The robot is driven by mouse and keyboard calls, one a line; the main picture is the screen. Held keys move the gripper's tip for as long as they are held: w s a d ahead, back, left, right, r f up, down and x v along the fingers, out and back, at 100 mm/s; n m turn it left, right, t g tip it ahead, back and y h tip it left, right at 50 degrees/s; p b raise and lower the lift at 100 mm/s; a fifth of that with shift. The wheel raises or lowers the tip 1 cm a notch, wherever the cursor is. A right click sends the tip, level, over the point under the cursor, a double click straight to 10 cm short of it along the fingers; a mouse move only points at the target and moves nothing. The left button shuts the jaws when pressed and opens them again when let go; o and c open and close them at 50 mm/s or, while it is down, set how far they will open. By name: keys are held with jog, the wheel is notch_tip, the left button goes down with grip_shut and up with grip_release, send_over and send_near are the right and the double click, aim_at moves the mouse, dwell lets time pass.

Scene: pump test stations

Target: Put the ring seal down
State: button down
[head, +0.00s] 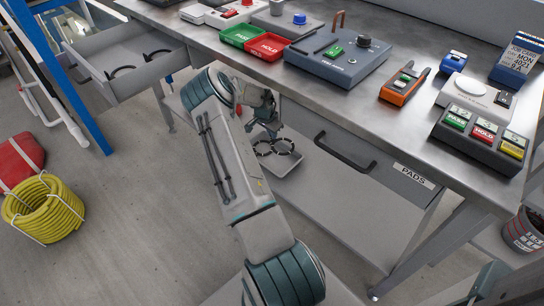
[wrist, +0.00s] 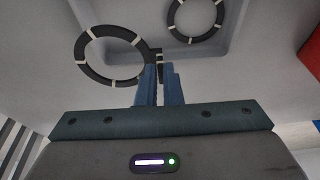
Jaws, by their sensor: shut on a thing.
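My gripper (wrist: 160,68) is shut on the edge of a black ring seal (wrist: 82,60) with pale marks, in the wrist view. The held ring extends left of the fingertips and overlaps the rim of a shallow grey tray (wrist: 215,56). A second, similar ring seal (wrist: 172,22) lies in the tray, apart from the fingers. In the head view the tray (head: 279,187) is on the lower shelf under the bench, with two rings (head: 288,153) showing at it. My arm partly covers my gripper there. Whether the held ring touches the tray is unclear.
The bench top (head: 400,120) above carries a green PASS tray (head: 240,37), a red HOLD tray (head: 268,47) and a blue-grey test station (head: 335,72). A closed PADS drawer (head: 360,150) hangs beside my arm. An open drawer (head: 125,60) at left holds dark curved parts.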

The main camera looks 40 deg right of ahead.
notch_tip(320, 180, down, 10)
jog(key=b, duration=0.2)
jog(key=shift+r+b, duration=0.15)
jog(key=shift+b, duration=0.15)
jog(key=shift+f, duration=0.2)
jog(key=c, duration=1.6)
grip_release()
jog(key=p+v, duration=0.3)
jog(key=v, duration=0.9)
jog(key=shift+r, duration=0.25)
